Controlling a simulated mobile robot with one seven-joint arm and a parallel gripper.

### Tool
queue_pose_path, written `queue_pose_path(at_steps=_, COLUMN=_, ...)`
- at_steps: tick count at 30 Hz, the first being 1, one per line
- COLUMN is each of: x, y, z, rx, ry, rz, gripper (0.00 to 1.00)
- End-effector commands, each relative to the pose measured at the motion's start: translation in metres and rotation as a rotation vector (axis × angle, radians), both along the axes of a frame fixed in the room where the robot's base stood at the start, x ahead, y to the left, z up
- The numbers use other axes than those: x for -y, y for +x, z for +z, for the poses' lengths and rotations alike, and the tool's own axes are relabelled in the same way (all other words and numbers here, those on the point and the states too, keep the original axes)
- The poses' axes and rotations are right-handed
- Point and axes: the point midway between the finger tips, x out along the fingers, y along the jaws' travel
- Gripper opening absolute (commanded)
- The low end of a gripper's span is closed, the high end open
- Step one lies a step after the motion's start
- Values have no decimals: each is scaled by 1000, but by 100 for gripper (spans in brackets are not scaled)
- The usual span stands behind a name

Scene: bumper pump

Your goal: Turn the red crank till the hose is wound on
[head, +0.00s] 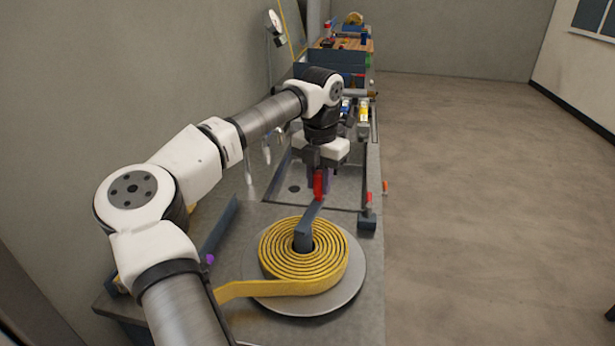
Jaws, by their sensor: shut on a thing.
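The yellow hose (280,248) lies coiled in several turns on a round grey reel plate (352,283). Its loose end leads off to the lower left, where my arm partly covers it. A dark grey crank arm (307,229) rises from the reel's hub and points away from me. The red crank handle (319,186) stands at its far end. My gripper (319,172) points down and is shut on the red handle from above. The fingers hide the handle's upper part.
A metal sink basin (292,188) lies under and behind my gripper. A yellow-topped item (364,110) and a blue-grey bin (335,62) stand farther back on the bench. Open floor (470,200) lies to the right. A wall (130,80) runs along the left.

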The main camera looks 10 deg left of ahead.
Motion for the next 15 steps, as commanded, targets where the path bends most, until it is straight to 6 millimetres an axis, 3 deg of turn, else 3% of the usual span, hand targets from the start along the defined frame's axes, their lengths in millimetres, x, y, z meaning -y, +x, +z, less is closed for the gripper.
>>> queue_pose_path(at_steps=15, x=41, y=-18, z=-1, rx=1, ry=-3, rz=-491, gripper=0)
